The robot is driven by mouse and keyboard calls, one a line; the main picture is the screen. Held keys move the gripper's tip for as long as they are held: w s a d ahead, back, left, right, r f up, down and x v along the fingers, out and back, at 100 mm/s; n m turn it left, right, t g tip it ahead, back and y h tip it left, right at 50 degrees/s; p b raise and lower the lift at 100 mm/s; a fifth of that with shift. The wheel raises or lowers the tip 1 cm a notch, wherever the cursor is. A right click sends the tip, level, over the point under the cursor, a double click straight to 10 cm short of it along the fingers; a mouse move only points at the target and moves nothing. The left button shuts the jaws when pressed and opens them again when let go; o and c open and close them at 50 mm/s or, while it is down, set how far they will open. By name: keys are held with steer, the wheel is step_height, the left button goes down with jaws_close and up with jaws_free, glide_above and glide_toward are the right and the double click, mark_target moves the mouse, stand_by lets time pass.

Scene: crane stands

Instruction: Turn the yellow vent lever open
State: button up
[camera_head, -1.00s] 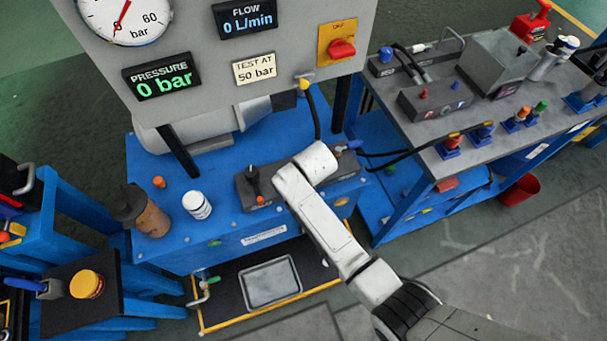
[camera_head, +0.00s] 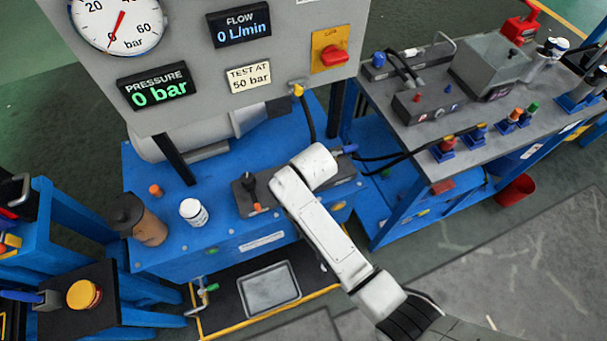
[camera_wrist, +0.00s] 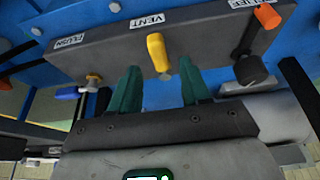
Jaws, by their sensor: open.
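The yellow vent lever (camera_wrist: 157,53) shows in the wrist view on the dark valve block (camera_wrist: 205,37), below the VENT label (camera_wrist: 148,21). Its free end points down toward my gripper. My gripper (camera_wrist: 160,78) is open, with one green finger to the left of the lever and one to the right. The fingertips lie just below the lever in the picture, and I see no contact. In the head view the valve block (camera_head: 243,196) is partly covered by my arm, which hides the vent lever and my gripper.
An orange-tipped relief lever (camera_wrist: 266,17) and a left-hand valve (camera_wrist: 92,78) sit on either side on the block. The head view shows a white bottle (camera_head: 193,212), a brown canister (camera_head: 140,220) and a pressure display (camera_head: 157,88) reading 0 bar.

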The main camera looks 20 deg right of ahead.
steer(key=v, duration=0.7)
steer(key=shift+r, duration=0.2)
steer(key=s+d+g, duration=0.1)
steer(key=s+d, duration=0.3)
steer(key=s, duration=0.5)
steer(key=s+d+g, duration=0.1)
steer(key=s+d, duration=0.3)
steer(key=s, duration=0.6)
steer(key=s+d+g, duration=0.1)
steer(key=s+d, duration=0.2)
steer(key=s, duration=0.7)
steer(key=shift+d+g, duration=0.3)
steer(key=shift+d, duration=0.1)
steer(key=shift+w+r, duration=0.1)
